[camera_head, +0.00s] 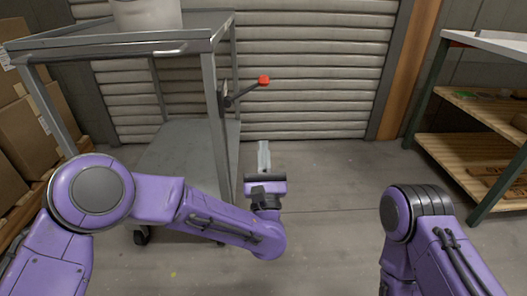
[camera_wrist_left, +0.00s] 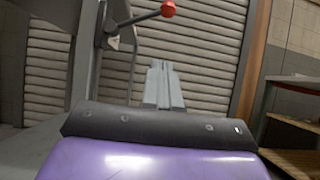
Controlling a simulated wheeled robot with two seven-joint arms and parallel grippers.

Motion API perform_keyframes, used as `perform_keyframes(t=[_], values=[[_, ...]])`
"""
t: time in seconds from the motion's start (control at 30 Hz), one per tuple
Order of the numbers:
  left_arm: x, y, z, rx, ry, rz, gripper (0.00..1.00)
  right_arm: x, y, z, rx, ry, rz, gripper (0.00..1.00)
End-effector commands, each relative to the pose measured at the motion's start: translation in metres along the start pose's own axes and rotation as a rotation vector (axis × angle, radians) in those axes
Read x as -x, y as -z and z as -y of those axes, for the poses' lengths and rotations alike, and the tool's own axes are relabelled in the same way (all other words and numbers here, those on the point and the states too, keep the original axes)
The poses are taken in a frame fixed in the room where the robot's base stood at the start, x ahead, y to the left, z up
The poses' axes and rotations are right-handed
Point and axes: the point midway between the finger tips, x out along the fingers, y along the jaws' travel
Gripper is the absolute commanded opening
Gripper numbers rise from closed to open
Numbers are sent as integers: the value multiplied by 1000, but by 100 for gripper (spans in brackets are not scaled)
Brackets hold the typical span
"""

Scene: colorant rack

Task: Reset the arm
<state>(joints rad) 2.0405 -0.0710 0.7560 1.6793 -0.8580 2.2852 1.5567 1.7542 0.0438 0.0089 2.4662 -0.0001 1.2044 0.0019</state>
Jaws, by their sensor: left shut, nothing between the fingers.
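My left arm comes in from the left in the head view, and its gripper (camera_head: 263,155) points away toward the shutter, low and right of the metal cart. Its two grey fingers are together with nothing between them. The left gripper also shows in the left wrist view (camera_wrist_left: 163,85), its fingers closed in front of the shutter. It touches nothing that I can see. My right arm shows at the lower right of the head view, but its gripper is out of view.
A grey metal cart (camera_head: 110,42) with a white container (camera_head: 147,14) stands at the left. A red-knobbed lever (camera_head: 263,81) sticks out beyond it. Cardboard boxes (camera_head: 22,140) are at far left, a wooden shelf rack (camera_head: 490,115) at right. The middle floor (camera_head: 335,185) is clear.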

Motion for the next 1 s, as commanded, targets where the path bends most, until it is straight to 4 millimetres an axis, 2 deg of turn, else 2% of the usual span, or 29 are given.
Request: perform_keyframes(t=[0.3, 0.37, 0.43, 0.47, 0.5, 0.57, 0.6, 0.67, 0.7, 0.83, 0.9, 1.0], values=[[0, 0, 1, -36, 4, 0, 0, 0, 0, 0, 0, 0, 0, 43], [0, 1, 6, -147, 31, -3, 0, 0, 0, 0, 0, 0, 0, 43], [13, 15, 17, -415, 120, -54, 0, 0, 0, 0, 0, 0, 0, 43], [27, 31, 18, -580, 189, -92, 0, 0, 0, 0, 0, 0, 0, 43], [52, 58, 14, -827, 306, -152, 0, 0, 0, 0, 0, 0, 0, 43], [91, 97, -1, -1110, 473, -228, 0, 0, 0, 0, 0, 0, 0, 43], [117, 119, -14, -1263, 583, -270, 0, 0, 0, 0, 0, 0, 0, 43], [159, 148, -37, -1459, 757, -327, 0, 0, 0, 0, 0, 0, 0, 43], [188, 164, -54, -1569, 875, -361, 0, 0, 0, 0, 0, 0, 0, 43], [283, 197, -119, -1824, 1278, -461, 0, 0, 0, 0, 0, 0, 0, 43], [333, 203, -156, -1900, 1495, -509, 0, 0, 0, 0, 0, 0, 0, 43], [395, 198, -203, -1939, 1765, -577, 0, 0, 0, 0, 0, 0, 0, 43]])
